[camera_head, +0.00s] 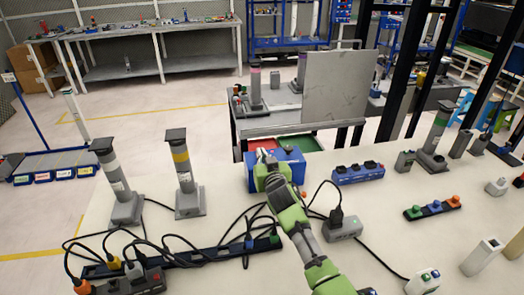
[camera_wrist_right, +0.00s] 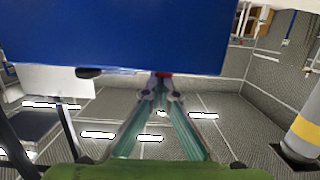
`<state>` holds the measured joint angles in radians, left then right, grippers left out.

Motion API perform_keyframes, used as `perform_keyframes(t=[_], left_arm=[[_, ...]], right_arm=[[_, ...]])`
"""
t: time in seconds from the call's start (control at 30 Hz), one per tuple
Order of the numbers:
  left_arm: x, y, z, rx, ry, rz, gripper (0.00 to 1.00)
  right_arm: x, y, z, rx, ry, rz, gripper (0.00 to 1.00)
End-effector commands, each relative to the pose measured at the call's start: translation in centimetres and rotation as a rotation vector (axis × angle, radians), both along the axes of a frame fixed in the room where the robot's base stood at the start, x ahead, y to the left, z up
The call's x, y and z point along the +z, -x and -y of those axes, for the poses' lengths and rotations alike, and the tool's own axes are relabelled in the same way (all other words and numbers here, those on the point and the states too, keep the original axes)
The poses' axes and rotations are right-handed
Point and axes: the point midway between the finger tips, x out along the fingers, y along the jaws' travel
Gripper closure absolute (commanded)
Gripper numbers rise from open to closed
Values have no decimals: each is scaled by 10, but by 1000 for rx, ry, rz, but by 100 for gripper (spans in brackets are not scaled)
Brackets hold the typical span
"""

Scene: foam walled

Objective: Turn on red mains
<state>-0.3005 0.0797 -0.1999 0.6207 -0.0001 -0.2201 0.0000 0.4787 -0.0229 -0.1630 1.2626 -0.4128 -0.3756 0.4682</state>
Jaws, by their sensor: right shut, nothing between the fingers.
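A blue box (camera_head: 290,168) stands at the far edge of the white table, near the middle. In the right wrist view the same blue box (camera_wrist_right: 130,35) fills the top. A small red part (camera_wrist_right: 163,74) shows at the box's lower edge, right at my fingertips; it is mostly hidden, and I cannot tell its switch position. My right gripper (camera_head: 267,158) is shut and empty, up against or very close to the box. In the wrist view its fingertips (camera_wrist_right: 161,90) meet just below the red part. My left gripper is not in view.
Grey posts (camera_head: 183,172) stand left of the box. A black power strip (camera_head: 200,257) with cables lies in front. A blue socket block (camera_head: 357,173) and a button strip (camera_head: 432,207) lie to the right. A grey panel (camera_head: 335,85) stands on a bench behind.

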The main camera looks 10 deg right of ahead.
Motion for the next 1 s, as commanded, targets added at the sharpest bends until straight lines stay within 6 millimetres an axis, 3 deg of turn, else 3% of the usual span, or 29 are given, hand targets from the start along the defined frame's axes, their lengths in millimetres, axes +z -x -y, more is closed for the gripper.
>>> perform_keyframes(t=[0.23, 0.5, 0.57, 1.0], left_arm=[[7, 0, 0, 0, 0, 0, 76], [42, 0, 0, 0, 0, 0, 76], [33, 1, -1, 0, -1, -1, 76], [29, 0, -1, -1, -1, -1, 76]], right_arm=[[9, -1, 1, -1, 0, 1, 100], [51, -9, 8, -2, 0, 2, 100], [42, 2, 8, -1, -1, 1, 100], [66, 58, 6, 0, -1, 2, 100]])
